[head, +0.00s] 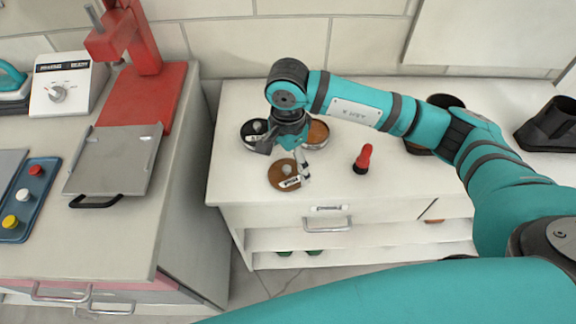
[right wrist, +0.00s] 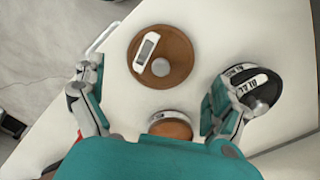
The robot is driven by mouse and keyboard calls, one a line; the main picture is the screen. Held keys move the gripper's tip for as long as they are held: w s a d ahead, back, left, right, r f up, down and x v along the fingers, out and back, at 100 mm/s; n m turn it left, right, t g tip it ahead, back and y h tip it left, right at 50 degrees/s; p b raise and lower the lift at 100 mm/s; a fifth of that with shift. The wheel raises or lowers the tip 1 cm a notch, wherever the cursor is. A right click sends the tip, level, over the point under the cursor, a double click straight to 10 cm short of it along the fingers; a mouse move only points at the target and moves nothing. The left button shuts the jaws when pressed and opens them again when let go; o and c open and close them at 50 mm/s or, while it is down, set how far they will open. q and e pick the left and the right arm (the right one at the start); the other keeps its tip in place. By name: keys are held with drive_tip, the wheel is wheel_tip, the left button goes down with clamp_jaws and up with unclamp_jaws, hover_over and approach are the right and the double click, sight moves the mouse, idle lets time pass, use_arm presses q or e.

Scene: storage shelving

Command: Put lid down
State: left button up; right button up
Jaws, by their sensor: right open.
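A round brown lid (head: 283,177) with a grey knob and a white label lies flat on the white counter near its front left edge. It also shows in the right wrist view (right wrist: 178,72). An open round container (head: 318,132) with orange-brown contents stands behind it and shows partly in the right wrist view (right wrist: 172,128). One finger overlaps the black container in the wrist view; contact cannot be told. My left gripper is not in view.
A red and black item (head: 363,159) stands right of the lid. Dark containers (head: 552,125) stand at the far right. The white counter (head: 400,183) is clear at front centre. A left bench holds a red press (head: 135,85), a scale (head: 67,85) and a tray (head: 36,196).

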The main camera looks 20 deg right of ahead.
sight(288, 167)
wheel_tip(288, 167, up, 9)
drive_tip(key=b, duration=0.1)
drive_tip(key=shift+f, duration=0.15)
idle(0.5)
